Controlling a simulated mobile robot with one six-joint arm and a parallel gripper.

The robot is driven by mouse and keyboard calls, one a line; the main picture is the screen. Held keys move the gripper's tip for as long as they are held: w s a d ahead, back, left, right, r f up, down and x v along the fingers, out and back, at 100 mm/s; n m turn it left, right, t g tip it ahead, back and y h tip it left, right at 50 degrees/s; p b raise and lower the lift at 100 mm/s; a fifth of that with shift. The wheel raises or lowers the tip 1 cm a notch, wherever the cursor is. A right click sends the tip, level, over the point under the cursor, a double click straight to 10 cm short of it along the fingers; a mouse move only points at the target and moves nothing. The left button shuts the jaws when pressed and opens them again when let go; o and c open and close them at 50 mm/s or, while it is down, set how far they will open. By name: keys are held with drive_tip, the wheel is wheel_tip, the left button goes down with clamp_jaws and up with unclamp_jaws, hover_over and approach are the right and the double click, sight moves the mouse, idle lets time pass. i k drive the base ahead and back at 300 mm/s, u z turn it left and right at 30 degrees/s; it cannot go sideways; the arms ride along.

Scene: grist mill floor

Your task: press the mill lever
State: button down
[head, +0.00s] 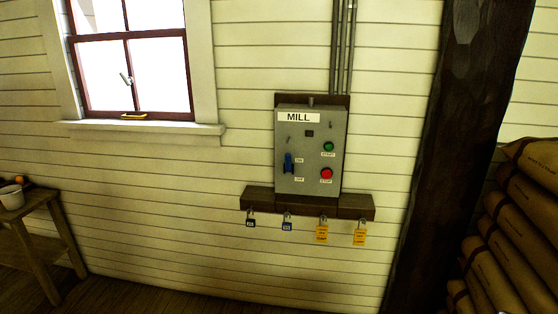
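A grey control box (310,150) labelled MILL is mounted on the white plank wall, near the middle of the head view. A blue lever (288,163) sits at the left of its face, between small labels that seem to read ON above and OFF below. To its right are a green START button (328,147) and a red STOP button (326,174). The lever seems to stand upright, but it is too small to tell its exact setting. My gripper is not in view.
Under the box a dark wooden rail (262,199) holds hanging padlocks (287,224) and yellow tags (322,235). A thick dark post (437,150) and stacked brown sacks (515,230) stand at right. A wooden table (45,215) with a white pot (12,197) stands at left. The floor below the box looks clear.

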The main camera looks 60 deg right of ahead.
sight(287, 157)
drive_tip(key=u, duration=0.45)
drive_tip(key=k, duration=1.2)
drive_tip(key=z, duration=0.9)
drive_tip(key=i, duration=1.05)
drive_tip(key=u, duration=0.1)
